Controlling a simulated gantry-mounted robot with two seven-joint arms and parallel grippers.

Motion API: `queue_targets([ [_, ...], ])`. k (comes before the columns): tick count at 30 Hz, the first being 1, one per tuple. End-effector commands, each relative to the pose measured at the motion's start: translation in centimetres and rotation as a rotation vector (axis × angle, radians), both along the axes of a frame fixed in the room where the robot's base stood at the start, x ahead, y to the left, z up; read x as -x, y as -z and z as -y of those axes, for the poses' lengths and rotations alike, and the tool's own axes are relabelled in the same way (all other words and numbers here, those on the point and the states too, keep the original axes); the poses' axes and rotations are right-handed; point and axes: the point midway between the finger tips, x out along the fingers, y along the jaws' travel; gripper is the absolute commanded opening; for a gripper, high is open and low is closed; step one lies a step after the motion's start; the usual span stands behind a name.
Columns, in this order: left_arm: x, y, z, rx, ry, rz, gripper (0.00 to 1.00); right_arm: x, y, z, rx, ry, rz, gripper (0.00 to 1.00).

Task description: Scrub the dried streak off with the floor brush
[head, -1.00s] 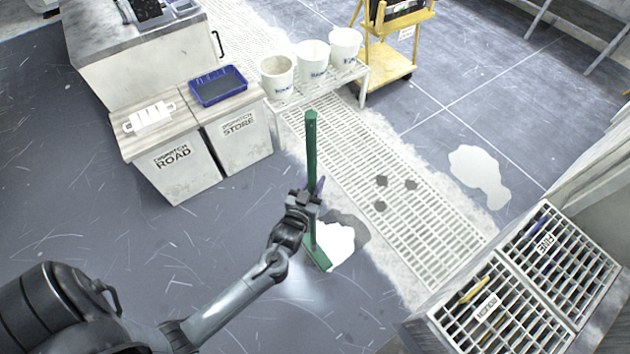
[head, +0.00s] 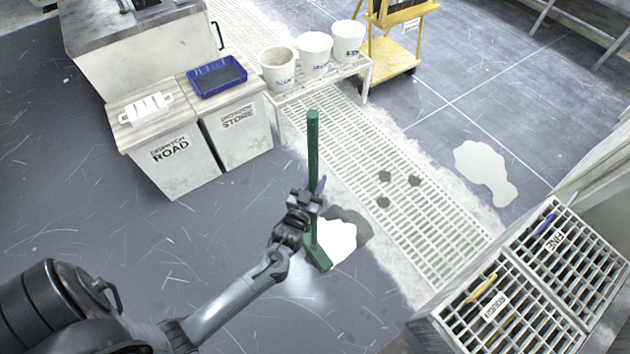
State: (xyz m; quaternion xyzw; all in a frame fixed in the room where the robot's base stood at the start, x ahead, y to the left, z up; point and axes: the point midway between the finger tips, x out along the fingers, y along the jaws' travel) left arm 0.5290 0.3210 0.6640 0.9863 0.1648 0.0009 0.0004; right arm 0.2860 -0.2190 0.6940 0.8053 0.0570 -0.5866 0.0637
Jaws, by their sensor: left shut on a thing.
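A green floor brush with a long handle (head: 313,150) stands nearly upright. Its green head (head: 319,257) is low, at the left edge of a white patch (head: 338,238) on the floor. A darker grey area (head: 355,222) borders that patch. Whether the bristles touch the floor is hard to tell. My left gripper (head: 308,196) is shut on the brush handle at about its middle. Another white patch (head: 485,170) lies on the floor to the right, beyond the grating. I cannot tell which mark is the dried streak. My right gripper is not in view.
A floor grating (head: 340,150) with dark spots (head: 383,202) runs diagonally past the brush. Bins (head: 175,170) with a blue tray (head: 216,90) stand left. Buckets (head: 278,72) sit on a low stand. Slotted racks (head: 500,325) fill the lower right. A yellow trolley (head: 385,75) stands behind.

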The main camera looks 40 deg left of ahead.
Motion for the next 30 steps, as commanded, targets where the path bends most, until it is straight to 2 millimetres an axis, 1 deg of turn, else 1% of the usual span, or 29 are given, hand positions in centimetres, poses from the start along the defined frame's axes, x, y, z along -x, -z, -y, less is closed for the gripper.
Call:
queue_targets([
  [1, -0.1, -0.4, 0.0, -0.002, 0.000, 0.008, 0.00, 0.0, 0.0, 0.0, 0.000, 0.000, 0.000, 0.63],
  [11, -0.1, -0.3, 0.0, -0.002, 0.000, 0.008, 0.00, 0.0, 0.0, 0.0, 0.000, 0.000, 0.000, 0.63],
  [30, -0.1, 0.7, 0.0, -0.001, 0.000, 0.008, 0.00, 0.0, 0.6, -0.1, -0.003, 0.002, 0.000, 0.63],
])
